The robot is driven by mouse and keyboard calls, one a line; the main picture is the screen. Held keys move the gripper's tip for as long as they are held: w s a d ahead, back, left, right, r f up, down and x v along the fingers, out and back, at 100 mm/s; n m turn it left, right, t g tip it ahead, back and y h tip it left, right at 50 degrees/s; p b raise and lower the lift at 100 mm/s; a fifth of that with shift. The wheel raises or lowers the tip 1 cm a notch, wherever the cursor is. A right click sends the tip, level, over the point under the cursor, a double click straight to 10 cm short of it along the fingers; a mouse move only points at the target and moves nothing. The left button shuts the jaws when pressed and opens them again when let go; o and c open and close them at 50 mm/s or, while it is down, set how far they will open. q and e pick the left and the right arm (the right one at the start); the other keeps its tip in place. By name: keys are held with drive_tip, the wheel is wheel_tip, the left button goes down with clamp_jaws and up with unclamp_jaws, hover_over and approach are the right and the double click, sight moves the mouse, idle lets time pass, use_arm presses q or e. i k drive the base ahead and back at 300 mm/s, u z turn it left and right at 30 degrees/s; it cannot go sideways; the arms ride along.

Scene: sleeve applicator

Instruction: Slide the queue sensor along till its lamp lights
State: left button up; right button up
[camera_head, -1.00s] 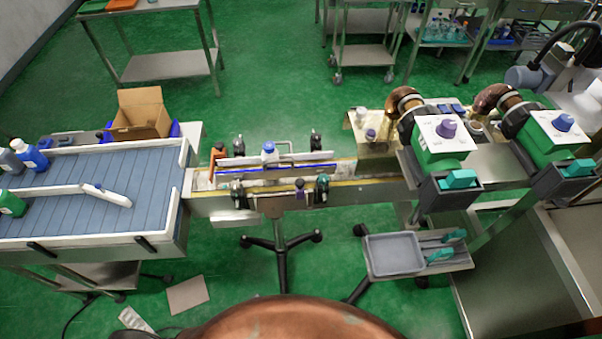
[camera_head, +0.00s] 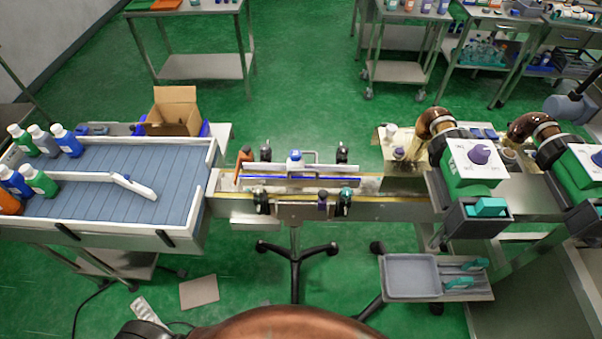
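The narrow conveyor (camera_head: 400,207) runs across the middle, with guide rails and several dark clamps along it. A small dark, purple-topped part (camera_head: 322,200) sits at its front side, between two dark clamps with greenish parts. An orange part (camera_head: 243,156) stands at the conveyor's left end. I cannot tell which of these is the queue sensor, and no lit lamp can be made out. Neither of my grippers is in view.
A blue-grey infeed table (camera_head: 120,205) with several bottles lies left. An open carton (camera_head: 175,110) stands behind it. Green machines with purple dials (camera_head: 470,165) stand right. A grey tray (camera_head: 411,275) is below the conveyor. Green floor is open behind the conveyor.

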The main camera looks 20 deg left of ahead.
sight(322, 194)
drive_tip(key=u, duration=1.2)
drive_tip(key=k, duration=0.6)
drive_tip(key=z, duration=1.15)
